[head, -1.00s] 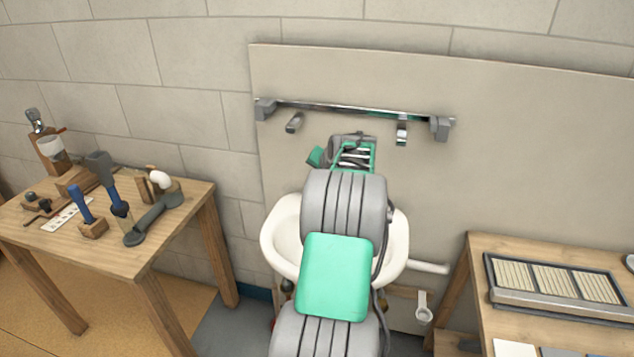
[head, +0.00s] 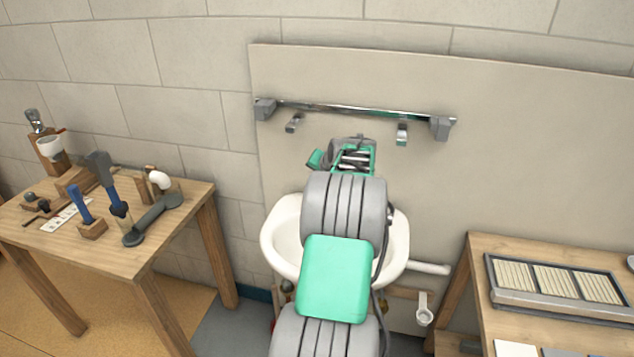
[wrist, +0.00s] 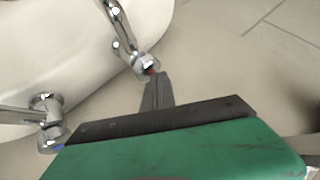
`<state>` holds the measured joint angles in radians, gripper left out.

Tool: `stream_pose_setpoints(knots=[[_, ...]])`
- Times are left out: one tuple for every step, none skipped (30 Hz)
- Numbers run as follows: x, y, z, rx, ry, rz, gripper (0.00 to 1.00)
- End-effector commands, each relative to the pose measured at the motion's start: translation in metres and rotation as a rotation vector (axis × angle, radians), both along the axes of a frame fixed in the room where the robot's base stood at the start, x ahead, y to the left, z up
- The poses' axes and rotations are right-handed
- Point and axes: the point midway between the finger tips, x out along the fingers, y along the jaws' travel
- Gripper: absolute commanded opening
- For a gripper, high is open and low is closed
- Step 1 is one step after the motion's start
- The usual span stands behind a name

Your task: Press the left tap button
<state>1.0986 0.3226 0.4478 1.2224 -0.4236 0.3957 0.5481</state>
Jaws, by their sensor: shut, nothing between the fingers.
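In the wrist view a chrome tap with a red mark (wrist: 149,66) is just past the tips of my gripper (wrist: 156,78). My gripper's two grey fingers are shut together and empty. The tips overlap or nearly meet the tap's end; I cannot tell whether they touch. A second chrome tap with a blue mark (wrist: 48,138) lies at the left of that view, apart from the fingers. The white basin (head: 280,235) shows on both sides of my arm in the head view. My arm hides part of it, and my fingertips are not clear there.
A chrome rail (head: 350,108) crosses the beige panel (head: 530,130), with two small fittings below it. A wooden table (head: 150,250) with tools stands at left. Another bench (head: 490,245) with a slatted tray (head: 555,310) stands at right.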

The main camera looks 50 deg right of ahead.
Motion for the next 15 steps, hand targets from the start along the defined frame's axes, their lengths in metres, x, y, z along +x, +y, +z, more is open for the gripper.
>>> stream_pose_setpoints(knots=[[-0.0001,0.0003,-0.0022,0.002,0.001,0.000,0.00],[-0.0001,0.0004,-0.0026,0.002,0.001,0.000,0.00],[-0.0001,0.0003,-0.0032,0.002,0.001,0.000,0.00],[0.0000,0.0004,-0.0036,0.002,0.001,0.000,0.00],[-0.0002,0.0004,-0.0040,0.002,0.001,0.000,0.00],[-0.0001,0.0006,-0.0046,0.002,0.001,0.000,0.00],[-0.0001,0.0005,-0.0050,0.002,0.001,0.000,0.00],[-0.0001,0.0005,-0.0054,0.003,0.002,0.000,0.00],[-0.0001,0.0006,-0.0059,0.003,0.002,0.000,0.00],[-0.0001,0.0007,-0.0064,0.003,0.002,0.000,0.00],[-0.0001,0.0006,-0.0068,0.003,0.002,0.000,0.00],[-0.0001,0.0006,-0.0074,0.003,0.002,0.000,0.00],[-0.0001,0.0006,-0.0078,0.003,0.002,0.000,0.00],[-0.0002,0.0007,-0.0081,0.003,0.002,0.000,0.00],[-0.0002,0.0008,-0.0087,0.003,0.002,0.000,0.00]])
